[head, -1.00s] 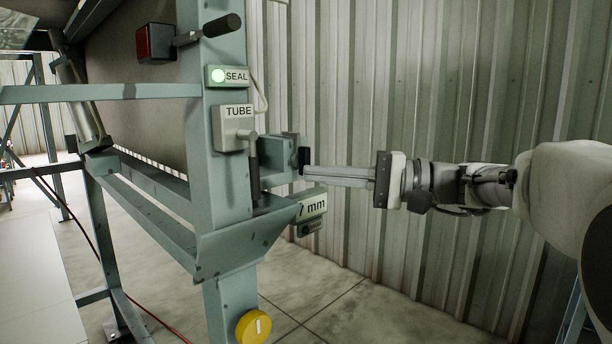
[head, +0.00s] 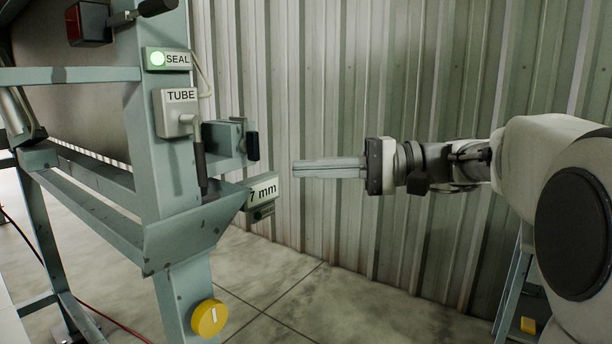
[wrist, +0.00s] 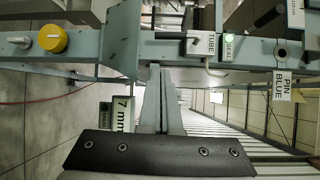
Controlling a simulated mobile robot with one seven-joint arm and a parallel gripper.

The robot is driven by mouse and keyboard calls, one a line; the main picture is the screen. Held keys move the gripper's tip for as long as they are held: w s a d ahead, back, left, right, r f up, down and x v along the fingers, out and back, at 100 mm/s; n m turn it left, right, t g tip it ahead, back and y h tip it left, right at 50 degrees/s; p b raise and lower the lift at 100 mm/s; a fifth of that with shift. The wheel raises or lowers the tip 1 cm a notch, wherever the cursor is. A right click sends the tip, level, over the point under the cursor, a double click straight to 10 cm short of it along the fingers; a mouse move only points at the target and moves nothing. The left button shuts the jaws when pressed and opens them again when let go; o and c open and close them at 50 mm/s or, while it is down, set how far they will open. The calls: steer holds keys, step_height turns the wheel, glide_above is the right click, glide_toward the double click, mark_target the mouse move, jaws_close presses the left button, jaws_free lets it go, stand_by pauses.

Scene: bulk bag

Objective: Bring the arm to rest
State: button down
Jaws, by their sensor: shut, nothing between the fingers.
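My gripper (head: 297,168) is shut and empty, its long grey fingers pointing left in the head view. It is held level in the air to the right of the blue-grey frame post (head: 160,140). A gap separates the fingertips from the small bracket with a dark handle (head: 252,146). In the wrist view the closed fingers (wrist: 160,75) reach up from the dark gripper plate toward the frame.
The post bears a lit green SEAL lamp (head: 157,59), a TUBE lever box (head: 177,112), a 7 mm display (head: 262,192) and a yellow knob (head: 209,317). A corrugated wall (head: 420,80) stands behind my arm.

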steer(key=s+a+f+h, duration=0.2)
steer(key=s+f+h, duration=0.4)
steer(key=s+f, duration=0.2)
steer(key=s+d+f+n+t+h, duration=0.1)
steer(key=s+d+f+t+h, duration=0.3)
steer(key=s+d+f+h, duration=0.7)
step_height(320, 180, down, 3)
steer(key=shift+s+d+r+n, duration=0.1)
steer(key=shift+s+d+n, duration=0.3)
steer(key=shift+d, duration=0.7)
